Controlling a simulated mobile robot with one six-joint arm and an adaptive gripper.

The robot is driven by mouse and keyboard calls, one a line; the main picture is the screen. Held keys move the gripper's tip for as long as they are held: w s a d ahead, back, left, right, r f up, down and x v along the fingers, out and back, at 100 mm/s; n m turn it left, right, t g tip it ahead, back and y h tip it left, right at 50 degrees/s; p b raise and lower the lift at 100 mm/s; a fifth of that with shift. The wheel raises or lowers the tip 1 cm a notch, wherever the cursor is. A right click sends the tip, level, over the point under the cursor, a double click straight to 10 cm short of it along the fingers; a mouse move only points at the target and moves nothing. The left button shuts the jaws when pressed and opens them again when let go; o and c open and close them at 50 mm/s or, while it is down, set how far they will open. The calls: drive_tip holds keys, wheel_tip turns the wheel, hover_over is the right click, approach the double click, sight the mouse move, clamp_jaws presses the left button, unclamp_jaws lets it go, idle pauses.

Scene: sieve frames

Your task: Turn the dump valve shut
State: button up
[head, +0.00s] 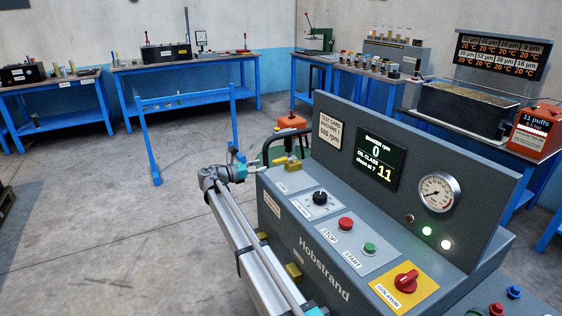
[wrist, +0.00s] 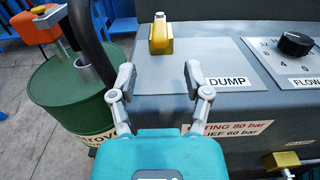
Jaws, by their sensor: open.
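The dump valve's yellow lever (wrist: 160,38) stands on a grey plate marked DUMP at the top of the wrist view, pointing roughly along my gripper's line. In the head view the yellow lever (head: 292,164) is at the left end of the machine's sloping panel. My gripper (wrist: 158,82) is open and empty, its two fingers spread over the near part of the plate. The lever lies beyond the fingertips, centred between them, with no contact visible. In the head view my gripper (head: 250,169) is left of the lever, its tips partly unclear.
A black hose (wrist: 92,40) arches left of the plate toward a green drum (wrist: 72,95). The flow knob (wrist: 296,44) is to the right. Further along the panel are the red stop button (head: 346,223), green start button (head: 369,248) and red isolator (head: 406,281). The display (head: 380,158) reads 0 rpm.

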sight(282, 158)
drive_tip(key=x, duration=1)
clamp_jaws()
